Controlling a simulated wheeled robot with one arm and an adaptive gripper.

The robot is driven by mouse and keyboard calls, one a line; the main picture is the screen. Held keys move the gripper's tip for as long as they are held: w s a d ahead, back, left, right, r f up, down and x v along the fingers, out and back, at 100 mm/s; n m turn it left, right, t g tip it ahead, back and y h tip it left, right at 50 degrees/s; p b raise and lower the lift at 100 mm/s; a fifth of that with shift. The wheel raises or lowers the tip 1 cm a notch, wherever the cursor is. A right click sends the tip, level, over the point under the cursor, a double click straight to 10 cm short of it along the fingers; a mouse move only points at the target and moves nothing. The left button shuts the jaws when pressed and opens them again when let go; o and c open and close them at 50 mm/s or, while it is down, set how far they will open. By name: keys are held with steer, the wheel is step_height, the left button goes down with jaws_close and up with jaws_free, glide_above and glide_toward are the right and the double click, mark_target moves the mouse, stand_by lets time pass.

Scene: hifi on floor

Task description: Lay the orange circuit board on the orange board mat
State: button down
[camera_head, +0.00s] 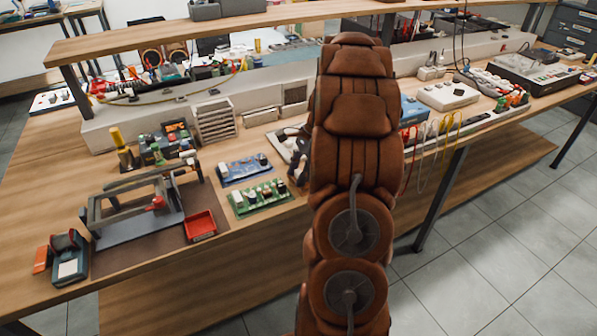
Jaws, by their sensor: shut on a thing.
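A dark part that looks like my gripper (298,164) shows just left of my brown arm, low over the workbench (290,214). Most of it is hidden behind the arm. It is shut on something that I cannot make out. I cannot make out the orange circuit board or the orange board mat; my arm covers part of the bench. A blue circuit board (243,168) and a green circuit board (258,197) lie left of the gripper.
A red tray (200,226) and a grey frame-like fixture (138,208) stand at left. A dark teal device (69,262) is near the front left edge. A raised shelf (220,25) runs along the back. A white box (448,96) and hanging cables (430,134) are at right.

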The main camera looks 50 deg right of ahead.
stand_by(0.3)
steer(key=c, duration=0.5)
jaws_free()
steer(key=shift+o, duration=0.4)
steer(key=o, duration=0.3)
steer(key=shift+r, duration=0.15)
steer(key=shift+r+p, duration=1.7)
steer(key=shift+r, duration=1.15)
